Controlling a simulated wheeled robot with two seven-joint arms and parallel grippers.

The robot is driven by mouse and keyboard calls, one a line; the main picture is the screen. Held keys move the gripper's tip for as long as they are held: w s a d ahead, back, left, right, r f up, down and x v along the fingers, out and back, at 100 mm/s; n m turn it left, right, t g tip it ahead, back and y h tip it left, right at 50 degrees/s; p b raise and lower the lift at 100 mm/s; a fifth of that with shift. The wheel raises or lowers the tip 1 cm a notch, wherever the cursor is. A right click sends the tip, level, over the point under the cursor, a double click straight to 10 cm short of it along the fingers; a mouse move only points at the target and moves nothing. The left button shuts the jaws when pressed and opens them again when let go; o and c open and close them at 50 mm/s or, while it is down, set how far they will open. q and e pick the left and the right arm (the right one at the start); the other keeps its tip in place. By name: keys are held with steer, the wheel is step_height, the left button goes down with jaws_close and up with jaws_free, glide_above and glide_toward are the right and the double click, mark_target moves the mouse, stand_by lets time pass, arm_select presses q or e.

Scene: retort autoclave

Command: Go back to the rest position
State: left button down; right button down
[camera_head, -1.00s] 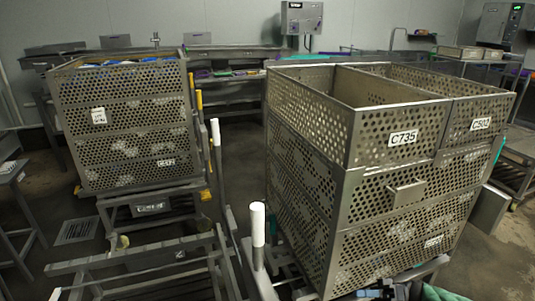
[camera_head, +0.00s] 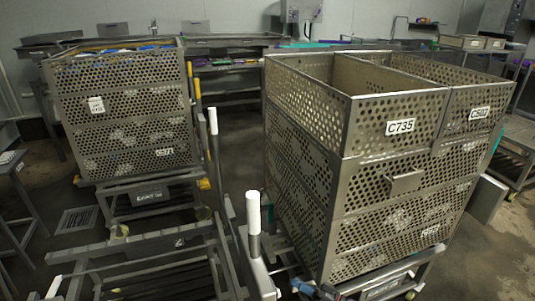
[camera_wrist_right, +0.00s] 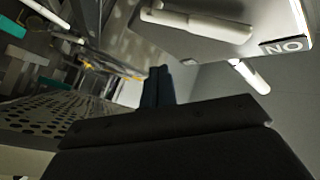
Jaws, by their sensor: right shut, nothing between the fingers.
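My right gripper (camera_head: 304,288) barely shows at the bottom edge of the head view, low in front of the large perforated metal basket stack. In the right wrist view, its dark fingers (camera_wrist_right: 157,88) are together with nothing between them. My left gripper is not in view. The basket stack (camera_head: 375,215) stands right of centre, with labels C735 and another code on its two open top baskets.
A second perforated basket stack (camera_head: 125,115) stands on a cart at the left. An empty metal cart frame (camera_head: 150,250) with white-tipped handles is in front. Perforated metal (camera_wrist_right: 60,120) is close at left in the wrist view. Floor shows between the stacks.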

steer(key=s+a+f+m+t+h, duration=0.2)
steer(key=s+a+f+m+h, duration=0.15)
steer(key=s+h, duration=0.55)
steer(key=s+d+n+g+h, duration=0.1)
steer(key=s+d+g+h, duration=0.2)
steer(key=s, duration=0.8)
steer(key=s+d+f+n+g+h, duration=0.1)
steer(key=s+d+g+h, duration=0.2)
steer(key=s+g, duration=0.3)
steer(key=s+d, duration=0.1)
steer(key=s, duration=0.4)
steer(key=shift+d+f+g+h, duration=0.2)
steer(key=shift+d+g+h, duration=0.1)
steer(key=shift+d, duration=0.05)
steer(key=shift+a, duration=0.1)
